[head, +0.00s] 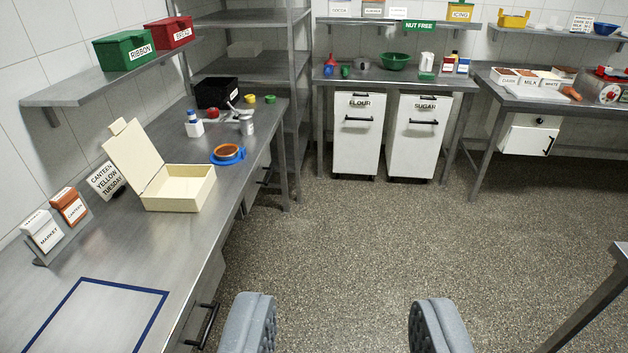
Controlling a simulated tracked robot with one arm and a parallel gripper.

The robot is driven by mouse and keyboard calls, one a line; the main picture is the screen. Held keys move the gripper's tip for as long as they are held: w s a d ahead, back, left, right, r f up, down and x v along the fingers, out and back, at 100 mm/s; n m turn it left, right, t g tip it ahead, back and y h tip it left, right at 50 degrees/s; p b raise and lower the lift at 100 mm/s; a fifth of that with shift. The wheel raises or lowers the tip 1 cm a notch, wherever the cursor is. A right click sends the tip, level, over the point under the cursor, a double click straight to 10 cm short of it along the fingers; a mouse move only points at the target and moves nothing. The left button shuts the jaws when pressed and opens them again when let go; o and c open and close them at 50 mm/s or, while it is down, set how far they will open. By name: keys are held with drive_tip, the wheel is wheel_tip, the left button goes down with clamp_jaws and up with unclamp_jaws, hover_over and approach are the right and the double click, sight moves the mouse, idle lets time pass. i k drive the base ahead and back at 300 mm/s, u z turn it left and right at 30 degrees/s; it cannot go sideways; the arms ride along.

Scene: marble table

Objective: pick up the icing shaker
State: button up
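I cannot tell for sure which thing is the icing shaker. A small silver canister (246,123) stands on the far part of the left steel counter, behind a blue-rimmed round dish (228,153). A white cylinder (427,62) stands on the back counter, beside a green bowl. A yellow bin labelled ICING (459,12) sits on the back wall shelf. My gripper (343,325) is open and empty at the bottom of the view, its two grey fingers wide apart over the speckled floor, far from all of these.
On the left counter (190,245) stand an open cream box (180,188), a sign reading CANTEEN YELLOW TUESDAY (104,181) and label cards. A blue outline (95,318) marks the near end. FLOUR (358,136) and SUGAR (417,138) bins stand under the back counter. The middle floor is clear.

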sight(245, 120)
drive_tip(key=i, duration=3.55)
